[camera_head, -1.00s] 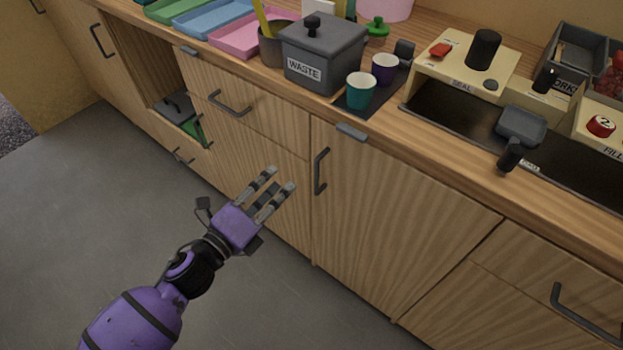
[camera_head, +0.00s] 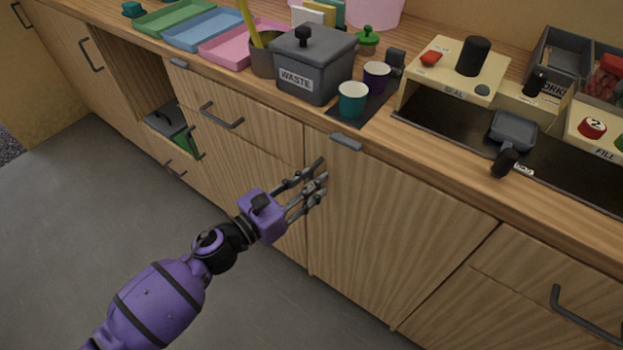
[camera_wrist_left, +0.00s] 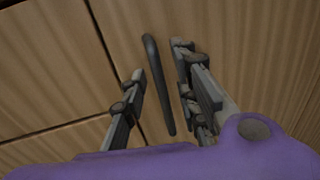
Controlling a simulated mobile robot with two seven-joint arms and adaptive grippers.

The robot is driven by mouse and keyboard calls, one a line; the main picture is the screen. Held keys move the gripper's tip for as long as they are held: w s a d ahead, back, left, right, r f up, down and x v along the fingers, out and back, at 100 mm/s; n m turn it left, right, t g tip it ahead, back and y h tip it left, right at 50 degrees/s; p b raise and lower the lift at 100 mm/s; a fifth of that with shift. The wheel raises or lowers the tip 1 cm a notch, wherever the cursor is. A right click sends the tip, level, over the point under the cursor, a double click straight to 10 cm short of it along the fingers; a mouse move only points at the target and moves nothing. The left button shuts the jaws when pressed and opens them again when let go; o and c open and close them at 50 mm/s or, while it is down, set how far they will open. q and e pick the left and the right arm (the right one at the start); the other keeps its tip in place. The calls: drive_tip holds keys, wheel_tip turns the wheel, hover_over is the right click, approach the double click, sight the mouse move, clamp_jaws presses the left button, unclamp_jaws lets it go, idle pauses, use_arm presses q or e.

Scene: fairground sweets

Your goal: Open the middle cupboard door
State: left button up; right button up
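The middle cupboard door (camera_head: 390,225) is wood-grained and shut, flush with the fronts beside it. Its dark vertical bar handle is mostly hidden behind my gripper in the head view. In the left wrist view the handle (camera_wrist_left: 158,85) shows whole, between my two sets of fingers, with a gap visible on each side. My left gripper (camera_head: 318,172) is open at the door's upper left edge, its fingers straddling the handle. It also shows in the left wrist view (camera_wrist_left: 160,65). My right gripper is out of view.
The worktop above holds a grey waste bin (camera_head: 312,68), a teal cup (camera_head: 352,100), a purple cup (camera_head: 376,76) and coloured trays (camera_head: 205,28). A grey tab (camera_head: 346,142) juts from the worktop edge above the door. The floor (camera_head: 70,240) in front is clear.

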use_arm(q)
drive_tip(key=shift+w+d, duration=0.25)
drive_tip(key=shift+d, duration=0.05)
clamp_jaws()
drive_tip(key=shift+s, duration=0.1)
